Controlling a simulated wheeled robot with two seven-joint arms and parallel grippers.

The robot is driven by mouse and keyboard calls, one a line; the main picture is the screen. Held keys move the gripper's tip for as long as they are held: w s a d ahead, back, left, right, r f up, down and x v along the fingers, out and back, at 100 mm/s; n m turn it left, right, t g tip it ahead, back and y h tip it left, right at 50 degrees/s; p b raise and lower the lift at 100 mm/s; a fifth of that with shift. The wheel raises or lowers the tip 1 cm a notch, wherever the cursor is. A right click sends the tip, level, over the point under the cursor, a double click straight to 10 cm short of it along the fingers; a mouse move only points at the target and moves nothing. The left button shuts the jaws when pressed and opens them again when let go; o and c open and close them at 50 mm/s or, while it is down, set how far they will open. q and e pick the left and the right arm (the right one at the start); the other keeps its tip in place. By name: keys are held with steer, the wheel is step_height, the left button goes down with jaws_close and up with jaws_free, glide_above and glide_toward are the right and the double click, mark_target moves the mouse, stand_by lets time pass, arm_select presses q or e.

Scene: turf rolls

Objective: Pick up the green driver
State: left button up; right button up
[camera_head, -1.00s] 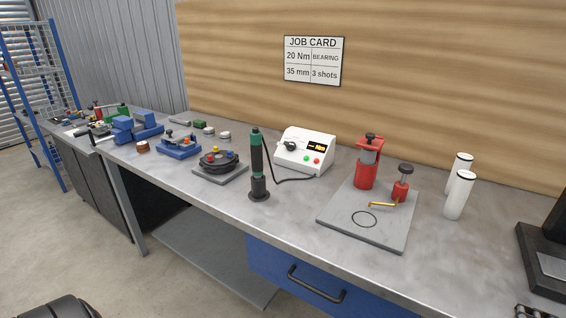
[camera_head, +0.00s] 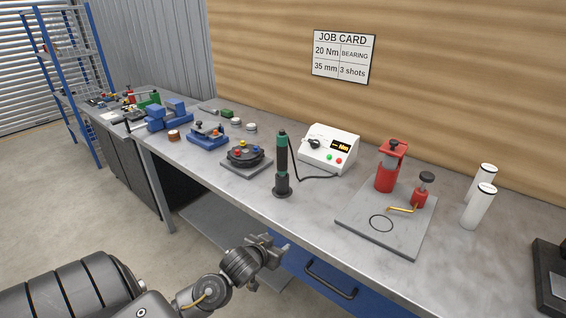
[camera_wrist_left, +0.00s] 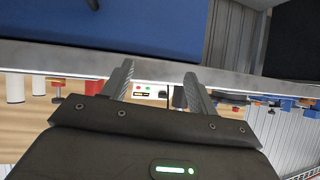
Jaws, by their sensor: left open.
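The green driver (camera_head: 282,160) stands upright on the bench, a dark tool with a green band near its top and a black base, joined by a black cable to the white controller box (camera_head: 329,148). My left gripper (camera_head: 280,250) is open and empty in front of the bench's front edge, lower than the bench top and apart from the driver. In the left wrist view its two fingers (camera_wrist_left: 158,80) are spread with a gap between them, and the white controller box (camera_wrist_left: 150,91) shows beyond the gap. The right gripper is not in view.
A grey plate (camera_head: 350,222) with a red press (camera_head: 389,168) and a red grease pot lies right of the driver. A black round fixture (camera_head: 245,153) sits close on its left. White cylinders (camera_head: 478,206) stand further right. The bench's front edge and blue drawer (camera_head: 318,270) face my gripper.

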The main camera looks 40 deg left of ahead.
mark_target(280, 161)
arm_select(q)
steer(key=w+a+r+t, duration=0.2)
steer(key=w+a+r, duration=0.1)
steer(key=w+r, duration=0.1)
steer(key=w+a+r+n+t+y, duration=0.1)
steer(key=w+a+r+t, duration=0.1)
steer(key=w+a+r, duration=0.2)
steer(key=w+a+r+t+y+p, duration=0.1)
steer(key=w+a+r+t, duration=0.1)
steer(key=w+a+r, duration=0.2)
steer(key=shift+w+a+r+n, duration=0.1)
steer(key=shift+w+r, duration=0.25)
steer(key=shift+r, duration=0.35)
steer(key=shift+w+a+r+n, duration=0.1)
steer(key=shift+w+r, duration=0.3)
steer(key=shift+r, duration=0.35)
steer(key=shift+w+r+n, duration=0.1)
steer(key=shift+w+r, duration=0.25)
steer(key=shift+r, duration=0.35)
steer(key=shift+w+a+f, duration=0.1)
steer(key=shift+w+a, duration=0.05)
steer(key=shift+w, duration=0.45)
steer(key=p+x, duration=0.1)
steer(key=x, duration=0.1)
steer(key=f+p+x, duration=0.1)
steer(key=x, duration=0.1)
steer(key=shift+a, duration=0.25)
steer(key=shift+w+a, duration=0.1)
steer(key=shift+w, duration=0.3)
steer(key=shift+s, duration=0.1)
